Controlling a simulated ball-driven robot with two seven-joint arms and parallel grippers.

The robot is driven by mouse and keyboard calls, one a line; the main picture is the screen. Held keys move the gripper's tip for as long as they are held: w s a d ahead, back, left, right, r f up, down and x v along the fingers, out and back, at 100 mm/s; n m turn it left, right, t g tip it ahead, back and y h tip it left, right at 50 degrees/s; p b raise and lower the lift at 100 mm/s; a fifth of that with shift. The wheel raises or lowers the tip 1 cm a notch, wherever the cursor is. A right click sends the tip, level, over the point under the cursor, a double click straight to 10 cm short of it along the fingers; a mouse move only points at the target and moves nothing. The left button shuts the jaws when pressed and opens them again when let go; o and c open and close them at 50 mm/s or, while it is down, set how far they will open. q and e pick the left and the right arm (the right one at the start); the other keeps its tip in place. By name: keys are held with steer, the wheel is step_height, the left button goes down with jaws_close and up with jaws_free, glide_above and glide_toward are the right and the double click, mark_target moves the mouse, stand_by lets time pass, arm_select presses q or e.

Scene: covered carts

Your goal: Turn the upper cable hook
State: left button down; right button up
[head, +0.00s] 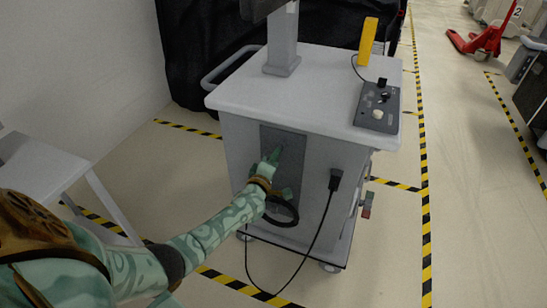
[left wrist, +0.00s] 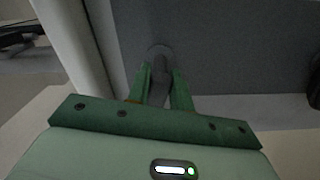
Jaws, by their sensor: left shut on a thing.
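My left gripper (head: 272,158) reaches to the upper part of the dark panel (head: 294,145) on the cart's front side. In the left wrist view, the green fingers of the left gripper (left wrist: 163,90) are shut on the upper cable hook (left wrist: 160,66), a dark grey piece with a round base against the panel. The fingers sit on either side of it. In the head view the upper hook is hidden by my gripper. A coil of black cable (head: 283,221) hangs lower on the panel, below my wrist. My right gripper is not in view.
The light grey cart (head: 330,108) carries a control box (head: 377,105) and a yellow block (head: 367,41) on top. A black plug (head: 335,180) with a hanging cable is on its front. A grey table (head: 35,168) stands at left. A red pallet jack (head: 482,42) is far right.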

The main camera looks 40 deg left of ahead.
arm_select(q)
steer(key=m, duration=0.3)
steer(key=shift+d+m+p, duration=0.1)
steer(key=shift+m+p, duration=0.3)
steer(key=m, duration=0.3)
steer(key=shift+f+m+p, duration=0.1)
steer(key=shift+m+p, duration=0.2)
steer(key=m, duration=0.3)
steer(key=shift+m, duration=0.3)
steer(key=shift+f+m+p, duration=0.1)
steer(key=shift+m+p, duration=0.2)
steer(key=shift+m, duration=1.8)
steer(key=c, duration=1.3)
jaws_free()
steer(key=shift+o, duration=0.3)
steer(key=shift+s, duration=0.1)
